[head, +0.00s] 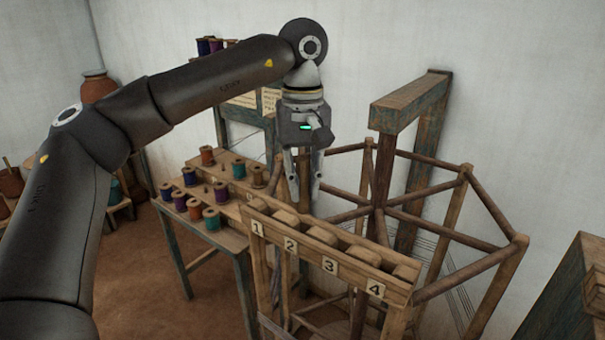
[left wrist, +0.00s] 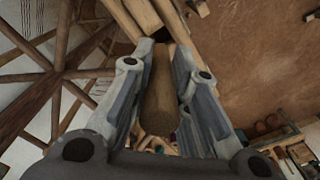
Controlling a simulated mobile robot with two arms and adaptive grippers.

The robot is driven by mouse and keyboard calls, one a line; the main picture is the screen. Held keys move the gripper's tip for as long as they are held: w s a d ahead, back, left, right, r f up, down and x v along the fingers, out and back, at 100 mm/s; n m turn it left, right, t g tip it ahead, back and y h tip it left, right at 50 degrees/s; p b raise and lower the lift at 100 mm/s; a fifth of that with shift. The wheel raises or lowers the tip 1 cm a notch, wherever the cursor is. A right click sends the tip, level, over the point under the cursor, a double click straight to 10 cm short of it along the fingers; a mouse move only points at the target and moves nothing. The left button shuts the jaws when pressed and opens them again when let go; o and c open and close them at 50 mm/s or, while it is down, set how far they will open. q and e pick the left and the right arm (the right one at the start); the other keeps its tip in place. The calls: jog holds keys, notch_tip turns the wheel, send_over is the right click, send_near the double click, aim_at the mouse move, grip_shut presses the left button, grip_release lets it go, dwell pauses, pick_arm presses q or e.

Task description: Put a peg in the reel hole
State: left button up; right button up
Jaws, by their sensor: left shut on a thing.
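My left gripper (head: 304,190) points down in the head view, in front of the wooden reel's left side and behind the numbered rack. It is shut on a wooden peg (left wrist: 160,98), which lies lengthwise between its two fingers in the left wrist view. The reel (head: 448,229) is a large frame of wooden bars around a centre, at the right of the head view. Its spokes (left wrist: 45,75) also show at the left of the wrist view. I cannot make out the reel hole or whether the peg touches anything. My right gripper is not in view.
A wooden rack (head: 330,253) with labels 1 to 4 and several wooden blocks stands before the reel. A table (head: 231,240) with several coloured thread spools is to its left. A heavy post and beam (head: 410,100) rise behind the reel. The brown floor (head: 160,290) is clear at lower left.

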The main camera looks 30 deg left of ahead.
aim_at(302, 213)
pick_arm(q)
jog(key=shift+s+f, duration=0.1)
jog(key=shift+f, duration=0.3)
jog(key=shift+s+f+b, duration=0.1)
jog(key=shift+f+b, duration=0.2)
jog(key=shift+b, duration=0.05)
jog(key=shift+f, duration=0.25)
jog(key=shift+f+b, duration=0.8)
jog(key=shift+f, duration=0.15)
jog(key=shift+f+b, duration=0.55)
jog(key=shift+f, duration=0.55)
grip_shut()
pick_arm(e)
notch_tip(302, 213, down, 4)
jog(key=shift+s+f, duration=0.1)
pick_arm(q)
jog(key=o, duration=0.9)
grip_release()
